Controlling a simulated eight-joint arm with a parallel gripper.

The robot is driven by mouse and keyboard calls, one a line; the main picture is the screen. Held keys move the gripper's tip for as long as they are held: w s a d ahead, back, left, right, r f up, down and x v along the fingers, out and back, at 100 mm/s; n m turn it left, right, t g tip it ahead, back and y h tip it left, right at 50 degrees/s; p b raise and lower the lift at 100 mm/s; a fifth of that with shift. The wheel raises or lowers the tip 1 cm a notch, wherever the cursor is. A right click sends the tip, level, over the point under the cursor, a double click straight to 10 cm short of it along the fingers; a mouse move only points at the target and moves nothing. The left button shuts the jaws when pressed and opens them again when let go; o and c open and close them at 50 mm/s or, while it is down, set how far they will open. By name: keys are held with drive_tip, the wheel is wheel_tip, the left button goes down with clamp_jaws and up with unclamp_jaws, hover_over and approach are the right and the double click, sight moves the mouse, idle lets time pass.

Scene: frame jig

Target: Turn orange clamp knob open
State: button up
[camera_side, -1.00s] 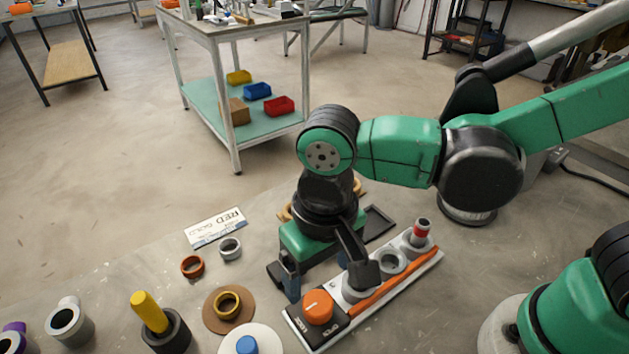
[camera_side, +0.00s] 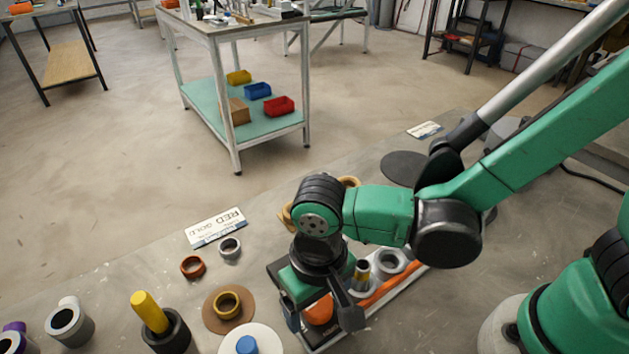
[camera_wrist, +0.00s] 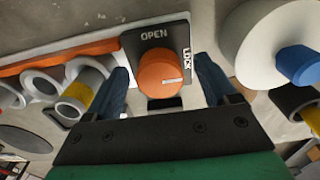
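The orange clamp knob (camera_side: 320,312) sits on a black plate at the near end of the light frame jig (camera_side: 409,280). In the wrist view the knob (camera_wrist: 159,75) has a white line pointing right, towards the word LOCK; OPEN is printed above it. My gripper (camera_wrist: 164,90) is open, its two blue fingers on either side of the knob with visible gaps. In the side view my gripper (camera_side: 321,322) partly hides the knob. An orange clamp bar (camera_side: 383,288) runs along the jig. A gold-banded cylinder (camera_side: 362,270) and a grey ring (camera_side: 391,261) sit in it.
To the left are a brown disc with a gold ring (camera_side: 227,304), a white disc with a blue peg (camera_side: 246,345), and a dark cup with a yellow peg (camera_side: 150,312). A RED/GOLD card (camera_side: 216,228) and small loose rings lie behind.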

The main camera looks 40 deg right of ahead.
clamp_jaws()
drive_tip(key=shift+n, duration=0.4)
drive_tip(key=n, duration=0.8)
drive_tip(key=shift+n, duration=0.3)
drive_tip(key=n, duration=0.4)
drive_tip(key=shift+n, duration=2.2)
drive_tip(key=shift+o, duration=0.7)
unclamp_jaws()
